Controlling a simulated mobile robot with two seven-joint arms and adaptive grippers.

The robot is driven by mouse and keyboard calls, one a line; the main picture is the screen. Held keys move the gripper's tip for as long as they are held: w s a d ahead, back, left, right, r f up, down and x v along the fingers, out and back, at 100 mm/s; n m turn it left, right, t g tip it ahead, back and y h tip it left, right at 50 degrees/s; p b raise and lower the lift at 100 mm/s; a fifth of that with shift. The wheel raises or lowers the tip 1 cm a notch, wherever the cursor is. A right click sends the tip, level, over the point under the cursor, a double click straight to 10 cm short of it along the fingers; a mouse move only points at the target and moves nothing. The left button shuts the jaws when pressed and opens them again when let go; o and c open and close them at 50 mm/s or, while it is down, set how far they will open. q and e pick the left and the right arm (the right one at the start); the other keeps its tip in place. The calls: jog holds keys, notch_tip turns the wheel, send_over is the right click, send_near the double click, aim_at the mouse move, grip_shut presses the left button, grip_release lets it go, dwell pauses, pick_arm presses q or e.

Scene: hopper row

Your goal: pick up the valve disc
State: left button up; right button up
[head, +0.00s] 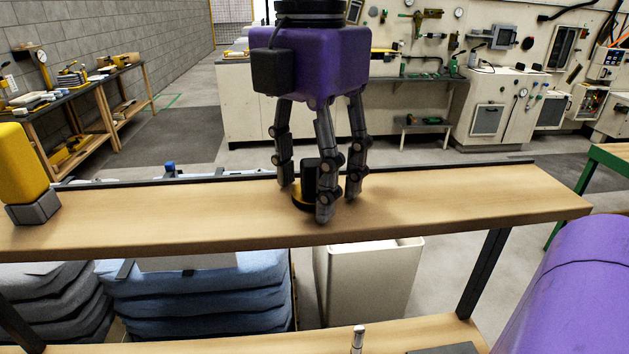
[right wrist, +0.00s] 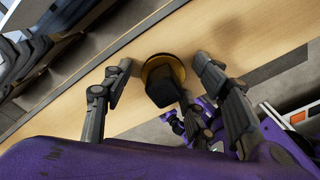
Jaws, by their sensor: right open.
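The valve disc (head: 300,199) appears to be the round brass-coloured piece with a dark block on top, lying on the upper wooden shelf (head: 430,200). It also shows in the right wrist view (right wrist: 151,66), its brass rim partly covered by the dark block. My right gripper (head: 322,200) points down over it with its three fingers spread open around the block. The fingertips are low, close to the shelf. I cannot tell whether any finger touches the disc. One finger hides part of it in the head view. My left gripper is not in view.
A yellow block on a grey base (head: 35,207) stands at the shelf's left end. The shelf is bare on both sides of my right gripper. A dark raised strip (head: 440,166) runs along its far edge. Folded blue sacks (head: 200,295) and a white bin (head: 370,285) are below.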

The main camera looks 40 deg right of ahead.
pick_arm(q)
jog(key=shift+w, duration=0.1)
pick_arm(e)
jog(key=shift+c, duration=0.3)
jog(key=c, duration=1.2)
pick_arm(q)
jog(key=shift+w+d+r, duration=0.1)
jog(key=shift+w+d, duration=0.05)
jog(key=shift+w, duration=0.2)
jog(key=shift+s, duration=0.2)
pick_arm(e)
jog(key=shift+r, duration=0.15)
jog(key=shift+w+r, duration=0.1)
jog(key=shift+r, duration=0.55)
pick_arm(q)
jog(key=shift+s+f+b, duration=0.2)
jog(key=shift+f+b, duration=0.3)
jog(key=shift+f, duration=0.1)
pick_arm(e)
jog(key=s+a+r, duration=0.2)
jog(key=a+r, duration=0.3)
jog(key=a, duration=0.1)
jog(key=s+a+r, duration=0.2)
jog(key=a+r, duration=0.4)
jog(key=a, duration=0.1)
jog(key=shift+s+a+r, duration=0.15)
jog(key=shift+s+r, duration=0.1)
jog(key=shift+s, duration=0.15)
